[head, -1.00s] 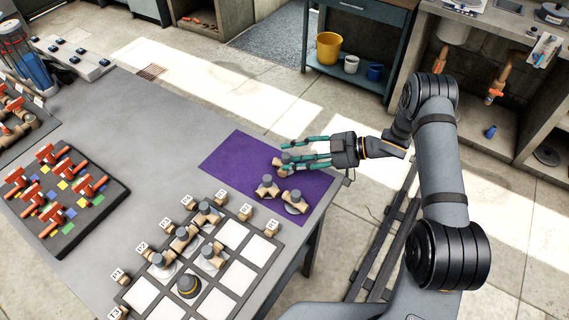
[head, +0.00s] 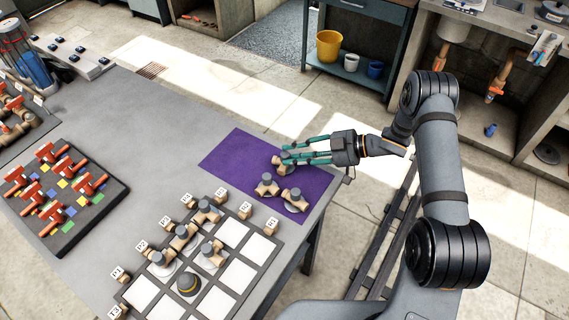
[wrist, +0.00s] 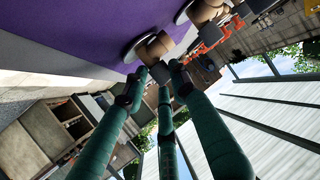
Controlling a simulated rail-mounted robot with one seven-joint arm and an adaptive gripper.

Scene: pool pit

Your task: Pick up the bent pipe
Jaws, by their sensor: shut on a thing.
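My gripper (head: 288,154) has several long teal fingers and reaches in from the right, low over the purple mat (head: 232,157). It is shut on a bent pipe (head: 279,162), a tan fitting with a grey cap, at the mat's far right edge. The fingers partly hide this pipe. In the wrist view the fingertips (wrist: 158,74) close in around the tan bent pipe (wrist: 150,50), which has a pale disc at its side. I cannot tell whether it is off the mat. Two similar tan pipes (head: 267,186) stand nearer on the mat.
A black-framed grid tray (head: 245,275) with white cells and several pipe fittings lies in front. A dark board (head: 62,240) with red-handled valves lies at the left. The grey table (head: 120,140) is clear between board and mat. A shelf with buckets (head: 328,47) stands behind.

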